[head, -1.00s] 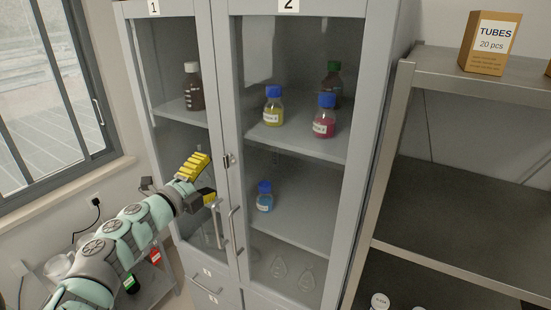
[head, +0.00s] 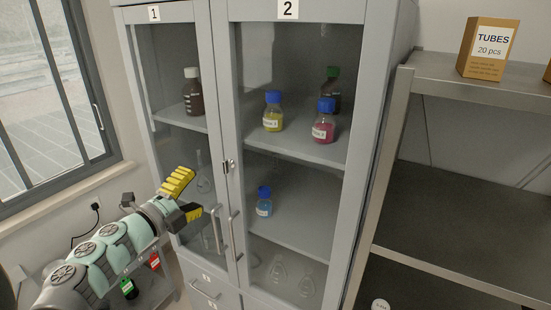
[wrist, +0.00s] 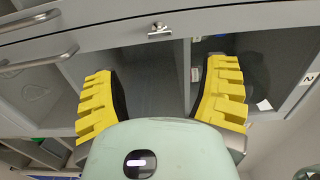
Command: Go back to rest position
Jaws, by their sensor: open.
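My gripper (head: 186,198) has yellow ridged fingers and is open and empty. In the head view it is at the left, in front of the lower part of cabinet door 1 (head: 153,60). In the wrist view the two fingers (wrist: 165,95) stand wide apart with nothing between them, and the cabinet front with its bar handles (wrist: 38,55) is behind them. In the head view both cabinet doors look shut. My gripper appears apart from the door handles (head: 217,228), though the exact gap is hard to tell.
Behind the glass of door 2 stand a yellow bottle (head: 273,113), a pink bottle (head: 323,124) and a blue bottle (head: 264,203). A metal shelf (head: 450,72) with a tubes box (head: 488,48) is at the right. A window (head: 50,90) and a low shelf (head: 152,288) are at the left.

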